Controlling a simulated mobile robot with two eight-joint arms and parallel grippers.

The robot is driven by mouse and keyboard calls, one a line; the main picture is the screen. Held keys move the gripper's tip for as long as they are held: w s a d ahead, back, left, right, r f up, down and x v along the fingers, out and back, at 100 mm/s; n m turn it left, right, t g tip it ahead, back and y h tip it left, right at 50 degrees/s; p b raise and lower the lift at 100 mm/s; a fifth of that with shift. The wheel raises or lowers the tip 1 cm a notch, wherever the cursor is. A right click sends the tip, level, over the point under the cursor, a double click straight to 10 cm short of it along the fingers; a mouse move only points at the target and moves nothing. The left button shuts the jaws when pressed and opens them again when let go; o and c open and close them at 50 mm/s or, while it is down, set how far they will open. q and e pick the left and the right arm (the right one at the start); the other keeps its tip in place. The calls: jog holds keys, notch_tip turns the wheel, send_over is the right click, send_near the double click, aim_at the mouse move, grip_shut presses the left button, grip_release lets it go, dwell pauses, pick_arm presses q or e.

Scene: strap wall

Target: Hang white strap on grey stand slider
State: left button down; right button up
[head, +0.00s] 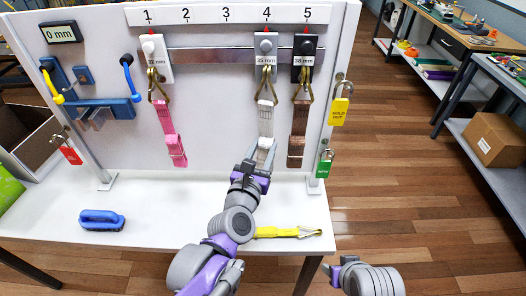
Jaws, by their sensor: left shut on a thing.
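The white strap (266,121) hangs below the grey slider (265,47) under number 4 on the wall panel. Its brass hook (266,82) is at the lower end of the slider, and it looks hung there, though the exact contact is too small to tell. My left gripper (262,153) is shut on the lower end of the white strap, just above the table's back edge. My fingers partly hide that end. My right gripper (335,274) is low at the bottom edge, away from the strap, and its jaw opening is unclear.
A pink strap (169,135) hangs at number 1 and a brown strap (298,135) from the black slider (304,48) at number 5. Padlocks with tags hang at the panel's sides.

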pick_arm(q)
jog(key=shift+w+p, duration=0.5)
jog(key=shift+w, duration=0.85)
jog(key=shift+w+f+p, duration=0.3)
jog(key=shift+w+f, duration=0.1)
jog(key=shift+f, duration=0.1)
jog(key=shift+w+f, duration=0.1)
jog(key=shift+f, duration=0.15)
pick_arm(e)
jog(key=r, duration=0.1)
jog(key=w+r, duration=0.1)
jog(key=shift+r, duration=0.4)
pick_arm(q)
jog(key=shift+c, duration=1.8)
grip_release()
jog(key=v, duration=1.1)
pick_arm(e)
jog(key=shift+s+f, duration=0.1)
jog(key=shift+f, duration=0.25)
